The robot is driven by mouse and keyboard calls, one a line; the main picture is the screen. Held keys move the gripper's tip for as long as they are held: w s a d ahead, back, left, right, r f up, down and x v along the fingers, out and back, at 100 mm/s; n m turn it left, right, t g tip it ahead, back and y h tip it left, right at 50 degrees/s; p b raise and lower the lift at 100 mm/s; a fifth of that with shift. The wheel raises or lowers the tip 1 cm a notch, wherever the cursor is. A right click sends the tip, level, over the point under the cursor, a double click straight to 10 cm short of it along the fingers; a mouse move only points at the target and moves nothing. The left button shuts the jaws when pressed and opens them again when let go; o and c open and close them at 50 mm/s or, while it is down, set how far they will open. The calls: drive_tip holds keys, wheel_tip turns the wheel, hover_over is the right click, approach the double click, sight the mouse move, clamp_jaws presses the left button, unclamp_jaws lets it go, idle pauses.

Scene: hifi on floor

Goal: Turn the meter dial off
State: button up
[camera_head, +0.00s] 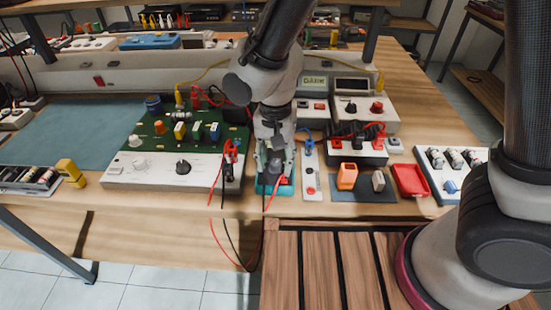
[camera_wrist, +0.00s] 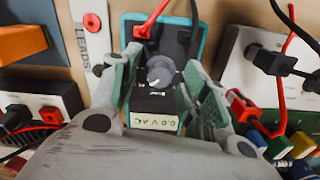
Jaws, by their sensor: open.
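The meter is a dark box with a teal rim (camera_wrist: 204,28), and its rim also shows below my gripper in the head view (camera_head: 276,190). Its grey round dial (camera_wrist: 160,74) sits on the dark face, with a pale display (camera_wrist: 156,122) that seems to read "0.0 V AC". A red and a black lead plug into the meter's far end in the wrist view. My gripper (camera_wrist: 163,66) is open over the meter, one finger on each side of the dial. I cannot tell whether the fingers touch it. In the head view my gripper (camera_head: 275,168) hides the dial.
Loose red and black leads hang over the table's front edge.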

drive_tip(key=shift+f, duration=0.1)
drive_tip(key=shift+c, duration=0.2)
clamp_jaws()
